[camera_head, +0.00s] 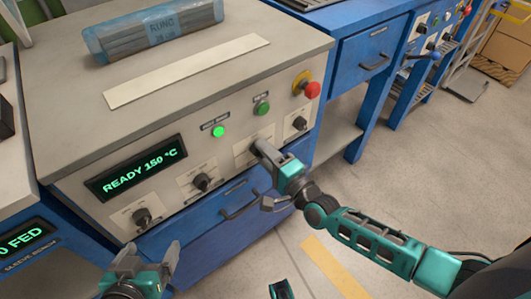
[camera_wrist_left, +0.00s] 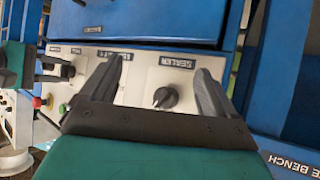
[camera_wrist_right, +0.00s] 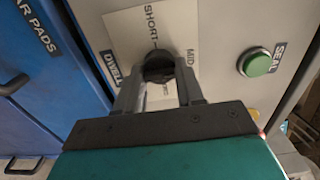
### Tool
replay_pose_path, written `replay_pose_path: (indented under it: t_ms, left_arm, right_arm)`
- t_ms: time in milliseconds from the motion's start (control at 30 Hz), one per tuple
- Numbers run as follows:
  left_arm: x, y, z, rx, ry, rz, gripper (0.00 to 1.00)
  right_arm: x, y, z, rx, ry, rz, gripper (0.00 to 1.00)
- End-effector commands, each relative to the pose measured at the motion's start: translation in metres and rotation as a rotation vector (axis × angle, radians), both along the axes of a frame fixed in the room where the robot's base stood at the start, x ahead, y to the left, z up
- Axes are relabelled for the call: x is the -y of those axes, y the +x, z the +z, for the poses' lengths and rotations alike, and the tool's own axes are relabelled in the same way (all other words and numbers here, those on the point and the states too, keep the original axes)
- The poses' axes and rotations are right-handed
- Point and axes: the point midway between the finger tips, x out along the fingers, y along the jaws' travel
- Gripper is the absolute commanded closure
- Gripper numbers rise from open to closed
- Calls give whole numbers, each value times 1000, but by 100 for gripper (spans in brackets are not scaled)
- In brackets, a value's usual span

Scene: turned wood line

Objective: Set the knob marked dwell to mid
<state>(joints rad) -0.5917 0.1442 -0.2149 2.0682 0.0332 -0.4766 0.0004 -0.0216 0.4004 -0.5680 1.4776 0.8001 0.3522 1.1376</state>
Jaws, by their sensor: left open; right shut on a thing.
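The dwell knob (camera_wrist_right: 158,64) is a dark round knob on a pale plate on the front panel, with SHORT and MID printed around it. A third word is partly hidden by my fingers. My right gripper (camera_wrist_right: 158,88) has its fingers on either side of the knob and is shut on it. In the head view the right gripper (camera_head: 262,150) reaches the panel and hides this knob. I cannot make out where its pointer aims. My left gripper (camera_head: 150,255) is open and empty at the lower left, apart from the panel; its fingers (camera_wrist_left: 160,75) show in the left wrist view.
Other knobs sit on the panel: one (camera_head: 142,216) at left, one (camera_head: 202,182) beside it, one (camera_head: 300,123) at right. Above are a lit green lamp (camera_head: 218,132), a green button (camera_head: 262,108) and a red stop button (camera_head: 312,89). A drawer handle (camera_head: 240,205) juts out below.

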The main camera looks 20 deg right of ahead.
Motion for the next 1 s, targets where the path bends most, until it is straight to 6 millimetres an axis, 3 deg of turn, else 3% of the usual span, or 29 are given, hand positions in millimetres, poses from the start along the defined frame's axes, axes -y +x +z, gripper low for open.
replay_pose_path:
  t_ms: [100, 133, 367, 700, 867, 1000]
  left_arm:
    - [0, 0, 0, -1, 0, 0, 10]
    - [0, 0, 0, -1, 0, 0, 10]
    - [0, -1, -1, -1, 2, -1, 10]
    - [-2, -1, 0, -2, 10, -6, 10]
    - [-2, -2, 5, -2, 11, -7, 10]
    - [-2, -1, 10, -2, 10, -6, 10]
  right_arm:
    - [0, -1, -1, -2, -2, 1, 93]
    - [0, -1, -1, -2, -2, 1, 60]
    - [0, 0, -1, -1, -3, 0, 38]
    - [2, -6, 0, -1, -4, 0, 37]
    - [11, -30, 0, -4, -5, 2, 37]
    - [22, -61, 0, -5, -6, 2, 37]
